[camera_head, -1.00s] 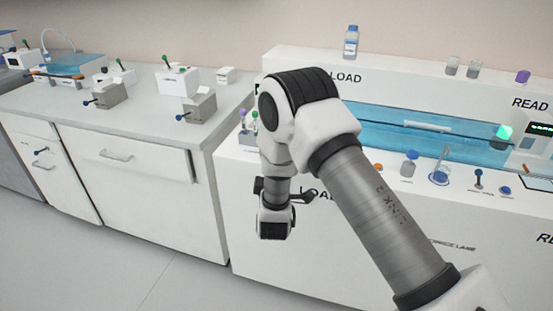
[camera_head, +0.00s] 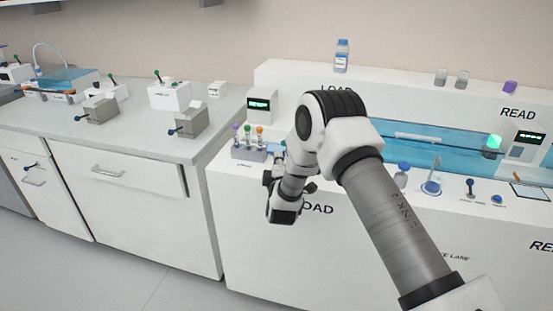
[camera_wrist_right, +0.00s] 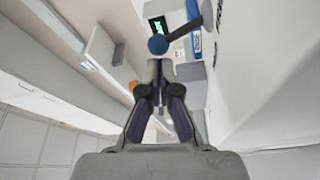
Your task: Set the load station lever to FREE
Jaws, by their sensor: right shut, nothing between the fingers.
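The load station lever shows in the right wrist view as a blue ball knob (camera_wrist_right: 158,45) on a dark stem, which rises toward the upper right. My right gripper (camera_wrist_right: 157,70) is shut and empty, with its fingertips just below the knob in that picture. I cannot tell whether they touch it. In the head view my right arm covers the lever and most of the gripper, in front of the LOAD end of the white bench. The lever's FREE marking cannot be read. My left gripper is not in view.
A rack (camera_head: 249,152) with several capped tubes stands left of my right wrist. A display (camera_head: 260,104) with green text is behind it. A grey side counter (camera_head: 150,130) is at left.

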